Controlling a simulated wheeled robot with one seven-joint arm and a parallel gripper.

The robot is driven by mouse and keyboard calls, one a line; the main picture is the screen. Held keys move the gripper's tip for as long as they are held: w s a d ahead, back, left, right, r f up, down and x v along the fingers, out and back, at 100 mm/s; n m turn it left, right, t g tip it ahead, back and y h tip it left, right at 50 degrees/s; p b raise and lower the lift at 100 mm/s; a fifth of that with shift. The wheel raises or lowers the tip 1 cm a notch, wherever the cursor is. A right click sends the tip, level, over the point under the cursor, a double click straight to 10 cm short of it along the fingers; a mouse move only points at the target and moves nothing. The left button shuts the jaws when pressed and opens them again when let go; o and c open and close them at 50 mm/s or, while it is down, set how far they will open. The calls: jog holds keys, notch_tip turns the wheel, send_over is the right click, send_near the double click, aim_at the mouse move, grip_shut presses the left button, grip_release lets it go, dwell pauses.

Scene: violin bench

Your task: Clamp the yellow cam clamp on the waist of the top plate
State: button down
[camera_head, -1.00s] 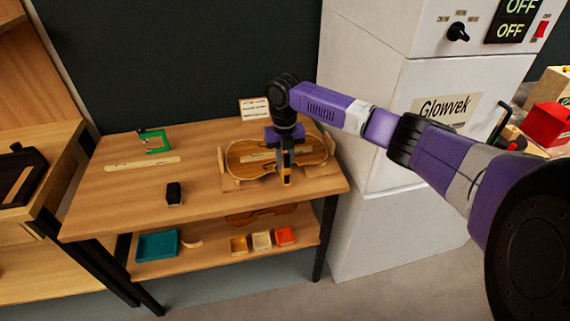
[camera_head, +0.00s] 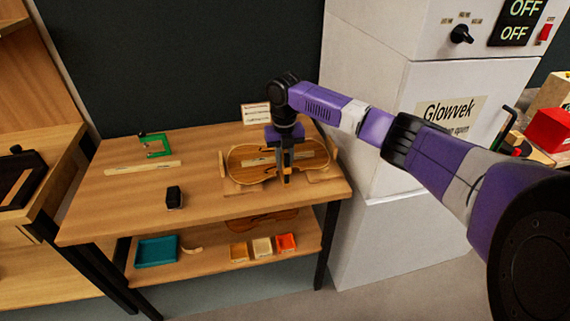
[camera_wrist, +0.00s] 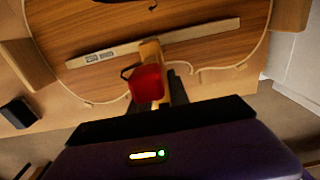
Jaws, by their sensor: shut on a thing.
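The top plate (camera_head: 246,166), a brown violin-shaped board, lies on the bench between wooden blocks. In the wrist view the top plate (camera_wrist: 110,30) fills the upper part, with its near waist edge at the middle. My gripper (camera_head: 284,176) points down at that waist. It is shut on the yellow cam clamp (camera_wrist: 151,50), a yellowish bar with a red part in front. The bar's far end overlaps the plate's near edge in the wrist view. I cannot tell whether the jaws touch the wood.
A pale wooden strip (camera_wrist: 206,35) lies across the plate. A black block (camera_head: 174,197), a light strip (camera_head: 142,168) and a green clamp (camera_head: 156,147) are on the bench's left. A white cabinet (camera_head: 380,120) stands close on the right. The bench's front left is clear.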

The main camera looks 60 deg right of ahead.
jog(key=shift+w+d+b, duration=0.3)
jog(key=shift+d+b, duration=0.05)
jog(key=shift+b, duration=0.05)
jog(key=c, duration=1.2)
grip_release()
jog(key=shift+o, duration=0.2)
jog(key=shift+r, duration=0.1)
notch_tip(320, 180, up, 8)
jog(key=shift+f, duration=0.2)
